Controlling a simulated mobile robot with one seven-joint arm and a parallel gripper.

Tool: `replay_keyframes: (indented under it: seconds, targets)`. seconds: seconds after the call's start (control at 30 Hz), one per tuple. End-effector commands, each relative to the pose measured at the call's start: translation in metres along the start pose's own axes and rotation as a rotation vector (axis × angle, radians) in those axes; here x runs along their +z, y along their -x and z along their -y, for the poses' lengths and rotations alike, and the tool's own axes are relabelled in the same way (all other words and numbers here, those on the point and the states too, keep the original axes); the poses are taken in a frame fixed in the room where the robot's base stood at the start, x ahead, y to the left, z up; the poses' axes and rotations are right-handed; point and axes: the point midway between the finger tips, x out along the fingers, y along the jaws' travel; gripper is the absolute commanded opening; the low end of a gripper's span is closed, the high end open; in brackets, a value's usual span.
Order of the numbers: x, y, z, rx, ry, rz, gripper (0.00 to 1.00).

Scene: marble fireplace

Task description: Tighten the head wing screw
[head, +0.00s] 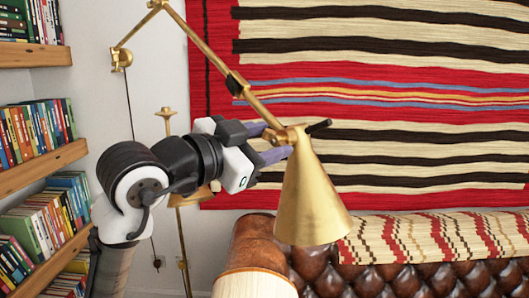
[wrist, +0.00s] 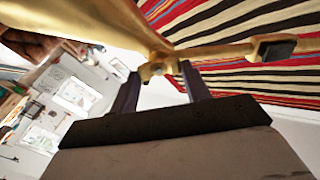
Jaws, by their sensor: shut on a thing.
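The brass lamp has a cone-shaped head (head: 312,205) hanging below a joint at the end of its arm (head: 212,60). The head's side also fills the upper left of the wrist view (wrist: 90,25). My gripper (head: 282,143) reaches in from the left, its dark fingers at this joint. In the wrist view, my gripper (wrist: 158,72) has its two fingers on either side of the small brass head wing screw (wrist: 152,69), shut on it. The screw's wings are too small and partly hidden to tell their angle.
A wall bracket (head: 121,58) holds the lamp arm at upper left. Bookshelves (head: 45,160) stand at the left. A brown leather sofa (head: 400,276) with a striped throw lies below right. A striped rug (head: 400,110) hangs behind.

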Motion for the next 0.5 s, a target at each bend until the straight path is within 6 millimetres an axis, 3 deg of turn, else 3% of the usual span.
replay_keyframes:
  seconds: [0.5]
  targets:
    - [0.002, -0.0002, -0.004, -0.001, -0.491, -0.003, 0.24]
